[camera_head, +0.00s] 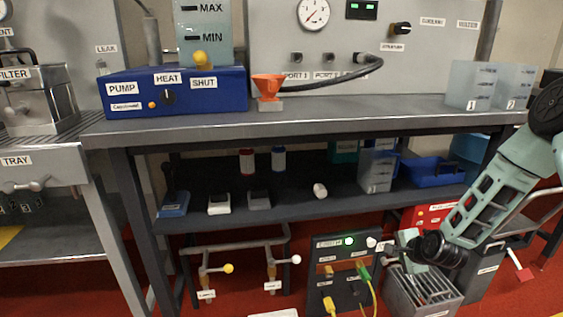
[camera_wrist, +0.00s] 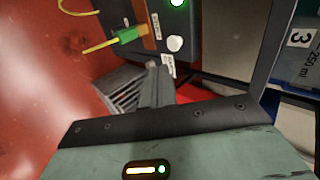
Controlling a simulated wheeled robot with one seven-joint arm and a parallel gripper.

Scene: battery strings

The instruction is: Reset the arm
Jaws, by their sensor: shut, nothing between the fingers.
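My arm (camera_head: 500,185) reaches from the right edge down and left in the head view. My gripper (camera_head: 405,240) is low, below the shelf, just right of the dark control panel (camera_head: 345,278) and above the grey slotted rack (camera_head: 418,292). In the wrist view my gripper's fingers (camera_wrist: 156,82) are together, with nothing seen between them. The slotted rack (camera_wrist: 122,85) shows behind and to the left of them. The panel (camera_wrist: 165,25) lies beyond, with a lit green lamp, a white knob and a green plug (camera_wrist: 127,35).
The workbench (camera_head: 330,122) stands above, with its shelf (camera_head: 300,205) holding several small items. Two clear containers (camera_head: 470,85) are on the bench near my arm. A red box (camera_head: 432,215) and a grey bin (camera_head: 482,275) are close to the arm. Cables hang from the panel.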

